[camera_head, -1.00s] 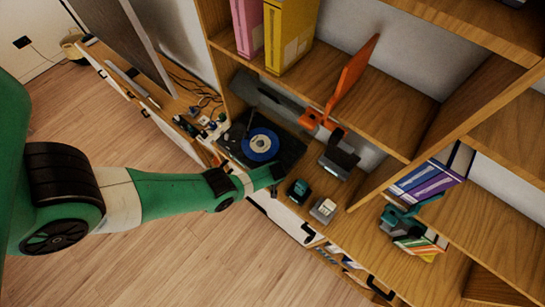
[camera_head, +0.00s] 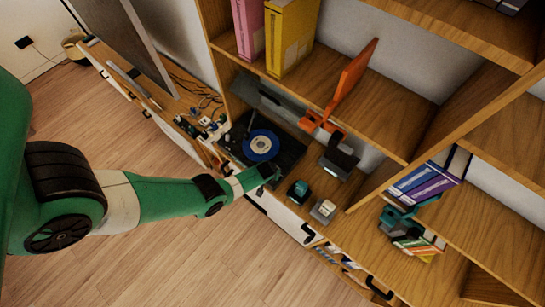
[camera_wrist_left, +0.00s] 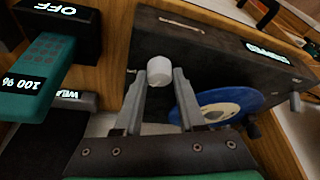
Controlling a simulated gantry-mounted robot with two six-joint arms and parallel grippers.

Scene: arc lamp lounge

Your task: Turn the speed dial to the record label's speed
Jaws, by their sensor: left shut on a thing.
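The dark record player (camera_head: 287,147) sits on the low cabinet with a blue record (camera_head: 261,145) on it. My left gripper (camera_head: 271,172) is at the player's front right corner. The blue record (camera_wrist_left: 230,102) shows behind the right finger. The record label's print and any marks around the knob are too small or hidden to read. My right gripper is not in view.
A teal box (camera_head: 298,192) and a grey box (camera_head: 323,211) stand right of the player. An orange stand (camera_head: 350,80) and binders (camera_head: 292,38) are on the shelf above. In the wrist view a teal block (camera_wrist_left: 36,78) and black "OFF" piece (camera_wrist_left: 60,22) are close on the left.

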